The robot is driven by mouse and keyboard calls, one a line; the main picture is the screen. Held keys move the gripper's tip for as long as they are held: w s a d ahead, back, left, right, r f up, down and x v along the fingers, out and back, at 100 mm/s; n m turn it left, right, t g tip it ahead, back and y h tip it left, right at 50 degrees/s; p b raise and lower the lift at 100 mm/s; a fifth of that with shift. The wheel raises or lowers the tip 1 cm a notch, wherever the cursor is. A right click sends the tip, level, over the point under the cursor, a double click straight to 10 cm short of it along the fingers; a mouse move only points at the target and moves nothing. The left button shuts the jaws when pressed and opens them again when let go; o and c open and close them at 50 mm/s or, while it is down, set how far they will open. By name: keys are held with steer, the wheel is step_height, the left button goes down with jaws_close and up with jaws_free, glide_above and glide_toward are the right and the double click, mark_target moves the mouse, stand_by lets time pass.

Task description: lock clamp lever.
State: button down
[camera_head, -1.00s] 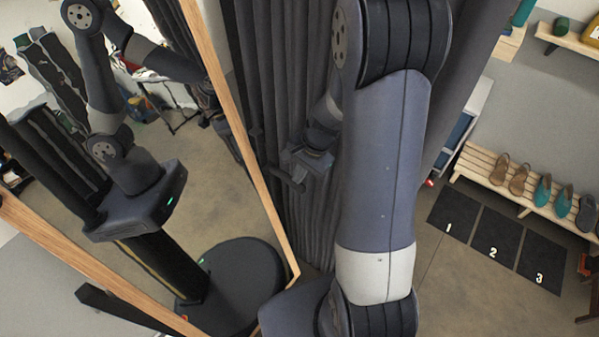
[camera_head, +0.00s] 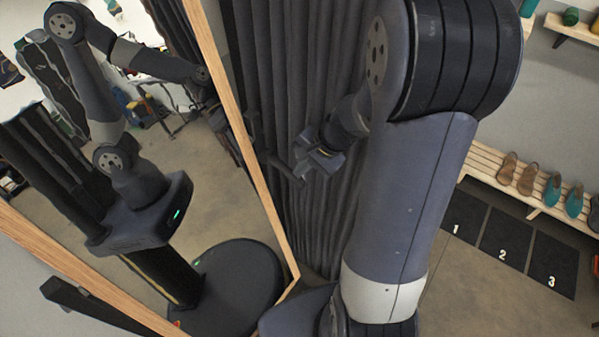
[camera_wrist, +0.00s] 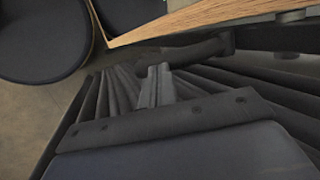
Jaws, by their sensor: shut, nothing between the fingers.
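The clamp lever looks to be the dark bar with a rounded end (camera_wrist: 200,50) beside the wooden mirror frame in the wrist view. A dark bar (camera_head: 281,166) beside the frame in the head view seems to be the same part. My gripper (camera_wrist: 158,72) is shut and empty, its fingertips just below the bar's left part in the wrist view. In the head view my gripper (camera_head: 306,168) is right of the bar, in front of the dark curtain. I cannot tell whether the fingers touch the lever.
A wood-framed mirror (camera_head: 239,130) stands at left and reflects my body. Dark pleated curtain (camera_head: 290,70) hangs behind my gripper. A slatted bench (camera_head: 483,160) with several shoes stands at right, by numbered black mats (camera_head: 507,240). The floor between is bare.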

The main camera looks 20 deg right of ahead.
mark_target(300, 185)
steer(key=shift+f+t+y+b, duration=0.55)
steer(key=shift+f+b, duration=0.45)
steer(key=shift+b, duration=1.4)
steer(key=shift+f+t+y+b, duration=0.5)
steer(key=shift+f+b, duration=0.45)
steer(key=shift+b, duration=1.45)
steer(key=f+t+b, duration=0.1)
steer(key=b, duration=0.3)
steer(key=f+t+y+b, duration=0.1)
steer(key=b, duration=0.3)
steer(key=f+t+y+b, duration=0.1)
steer(key=b, duration=0.3)
steer(key=shift+w+a+f+n, duration=0.2)
steer(key=shift+w+n, duration=0.1)
steer(key=w+f+t+y+b, duration=0.1)
steer(key=b, duration=0.3)
steer(key=a+f+t+y+b, duration=0.1)
steer(key=b, duration=0.4)
steer(key=w+a+f+t+y+b, duration=0.1)
steer(key=b, duration=0.4)
steer(key=shift+w+f+n+t, duration=0.2)
steer(key=shift+w+n+t, duration=0.05)
steer(key=shift+w+n, duration=0.15)
